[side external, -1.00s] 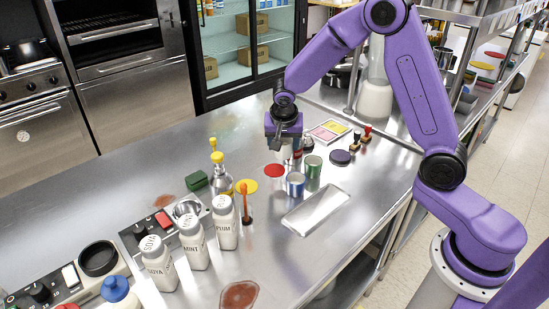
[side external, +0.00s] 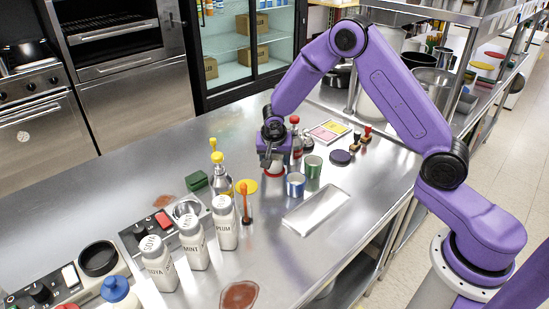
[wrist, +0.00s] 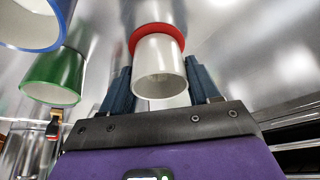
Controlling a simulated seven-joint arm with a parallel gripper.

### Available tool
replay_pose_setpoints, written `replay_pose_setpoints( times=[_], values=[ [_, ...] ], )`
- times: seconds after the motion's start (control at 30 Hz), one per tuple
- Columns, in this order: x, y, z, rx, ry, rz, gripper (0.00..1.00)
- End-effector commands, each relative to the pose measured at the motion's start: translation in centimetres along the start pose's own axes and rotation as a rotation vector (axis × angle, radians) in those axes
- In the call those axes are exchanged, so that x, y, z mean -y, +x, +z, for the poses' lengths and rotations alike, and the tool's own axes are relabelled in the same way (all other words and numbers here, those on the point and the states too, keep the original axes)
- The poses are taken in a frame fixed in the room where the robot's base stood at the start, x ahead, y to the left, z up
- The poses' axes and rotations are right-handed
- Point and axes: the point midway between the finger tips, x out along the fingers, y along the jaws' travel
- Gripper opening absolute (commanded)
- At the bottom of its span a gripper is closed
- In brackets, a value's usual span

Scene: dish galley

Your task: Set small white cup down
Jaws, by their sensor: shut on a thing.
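The small white cup (wrist: 158,52) is between the two dark fingers of my gripper (wrist: 160,68) in the wrist view. My gripper (side external: 272,162) is shut on it. The red disc (wrist: 180,38) shows right behind the cup's far end. In the side view, the cup is mostly hidden by the gripper, and the red disc (side external: 274,173) lies directly below it on the steel counter. The cup is at the disc or very slightly above it; I cannot tell whether they touch.
A blue cup (side external: 295,185) and a green cup (side external: 313,166) stand close on the right. A metal tray (side external: 316,209) lies in front.

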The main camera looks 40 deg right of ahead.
Motion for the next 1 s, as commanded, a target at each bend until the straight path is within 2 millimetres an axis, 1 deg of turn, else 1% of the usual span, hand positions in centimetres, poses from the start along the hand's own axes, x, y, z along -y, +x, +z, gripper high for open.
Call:
replay_pose_setpoints(
  times=[0.2, 0.23, 0.3, 0.57, 0.67, 0.77, 0.83, 1.0],
  values=[
    [0.0, 0.3, 0.1, 0.0, 0.0, 0.001, 0.23],
    [0.0, 0.3, 0.1, 0.0, 0.0, 0.001, 0.68],
    [0.0, 0.2, 0.1, 0.0, 0.0, 0.0, 0.87],
    [0.0, 0.2, 0.1, 0.0, 0.0, 0.0, 0.87],
    [0.0, -0.1, 0.0, 0.0, 0.001, -0.001, 0.87],
    [0.1, -0.9, -0.1, -0.002, 0.0, -0.002, 0.87],
    [0.1, -1.9, -0.1, -0.002, 0.001, -0.002, 0.87],
    [0.1, -5.1, -0.1, -0.003, 0.001, -0.004, 0.87]
  ],
)
